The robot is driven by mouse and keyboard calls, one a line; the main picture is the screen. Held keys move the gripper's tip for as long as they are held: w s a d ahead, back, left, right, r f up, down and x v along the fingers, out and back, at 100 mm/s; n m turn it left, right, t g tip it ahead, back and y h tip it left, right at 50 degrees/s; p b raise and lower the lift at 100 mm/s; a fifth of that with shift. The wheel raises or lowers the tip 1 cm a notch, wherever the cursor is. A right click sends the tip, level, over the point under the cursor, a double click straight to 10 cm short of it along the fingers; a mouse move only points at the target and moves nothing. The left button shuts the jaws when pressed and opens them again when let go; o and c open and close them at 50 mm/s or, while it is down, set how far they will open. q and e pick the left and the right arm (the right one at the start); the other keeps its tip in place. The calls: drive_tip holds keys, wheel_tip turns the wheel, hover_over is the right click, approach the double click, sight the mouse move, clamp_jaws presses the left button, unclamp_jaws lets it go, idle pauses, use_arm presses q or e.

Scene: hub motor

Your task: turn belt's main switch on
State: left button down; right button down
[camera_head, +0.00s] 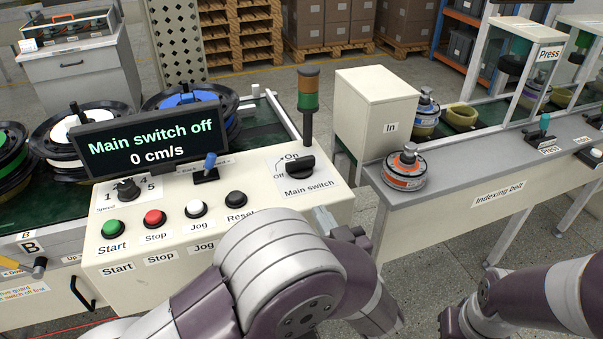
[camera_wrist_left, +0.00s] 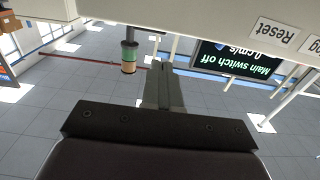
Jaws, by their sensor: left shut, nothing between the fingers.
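The main switch (camera_head: 290,167) is a black rotary knob on the right of the cream control panel (camera_head: 240,235). It lies roughly level in the picture, with On above it and Off to its left. The display (camera_head: 150,140) reads "Main switch off" and "0 cm/s"; it also shows upside down in the left wrist view (camera_wrist_left: 240,62). My left gripper (camera_head: 324,218) is at the panel's right front edge, below and right of the knob, apart from it and mostly hidden by my arm. Its fingers (camera_wrist_left: 163,88) are shut and empty in the left wrist view. My right gripper is out of view.
Speed knob (camera_head: 128,190), blue-topped lever (camera_head: 208,165) and Start, Stop, Jog and Reset buttons (camera_head: 236,199) crowd the panel. A stack light (camera_head: 308,95) stands behind the switch. The indexing belt table (camera_head: 480,185) is to the right, across a floor gap.

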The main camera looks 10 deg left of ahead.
sight(293, 165)
use_arm(q)
drive_tip(key=shift+w+d, duration=0.1)
drive_tip(key=x, duration=1.4)
